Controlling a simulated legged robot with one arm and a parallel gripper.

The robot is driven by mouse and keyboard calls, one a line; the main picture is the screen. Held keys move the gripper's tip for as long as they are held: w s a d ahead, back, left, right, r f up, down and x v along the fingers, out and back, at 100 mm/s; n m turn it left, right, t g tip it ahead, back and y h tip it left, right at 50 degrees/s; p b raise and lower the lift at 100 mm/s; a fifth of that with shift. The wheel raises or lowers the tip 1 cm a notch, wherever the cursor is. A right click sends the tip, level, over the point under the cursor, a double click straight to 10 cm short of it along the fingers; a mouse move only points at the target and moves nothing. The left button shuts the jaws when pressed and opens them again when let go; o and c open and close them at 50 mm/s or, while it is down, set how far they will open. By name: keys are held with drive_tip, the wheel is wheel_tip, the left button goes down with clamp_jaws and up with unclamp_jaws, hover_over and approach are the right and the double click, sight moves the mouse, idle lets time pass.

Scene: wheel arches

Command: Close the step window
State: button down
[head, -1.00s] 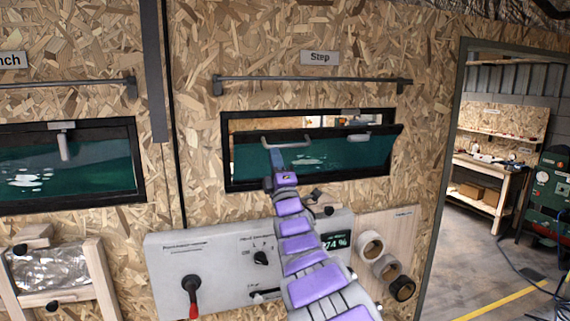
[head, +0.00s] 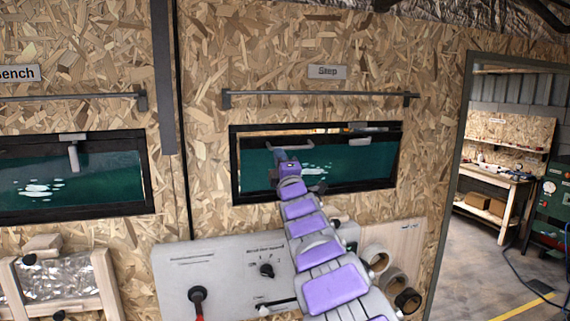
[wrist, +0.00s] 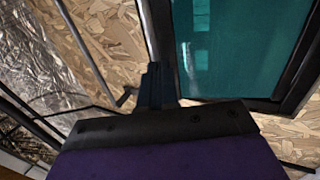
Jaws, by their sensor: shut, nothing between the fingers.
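The step window (head: 350,165) is a dark-framed teal pane in the wood-chip wall under a "Step" sign (head: 327,72). Its sash is nearly flush with the frame, with a thin bright gap along the top edge. A grey handle (head: 360,142) shows at its top right. My gripper (head: 281,154) is at the left half of the pane, in front of it, shut and empty. In the wrist view my gripper (wrist: 157,85) shows beside the frame edge with the teal pane (wrist: 240,45) to its right. I cannot tell whether it touches the pane.
A second window (head: 70,175) is at the left under a "Bench" sign (head: 20,73). A grey rail (head: 320,96) runs above the step window. A control panel (head: 225,275) and tape rolls (head: 385,272) are below. An open doorway is at the right.

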sight(277, 138)
drive_tip(key=w+r+p, duration=0.1)
drive_tip(key=w+r+g+p, duration=0.1)
drive_tip(key=shift+w+g+h, duration=0.3)
drive_tip(key=shift+w+r, duration=0.25)
drive_tip(key=shift+w, duration=0.15)
drive_tip(key=shift+w+a+r, duration=0.15)
drive_tip(key=shift+w+r, duration=0.15)
drive_tip(key=shift+r, duration=0.15)
drive_tip(key=shift+r, duration=0.1)
drive_tip(key=shift+s, duration=0.1)
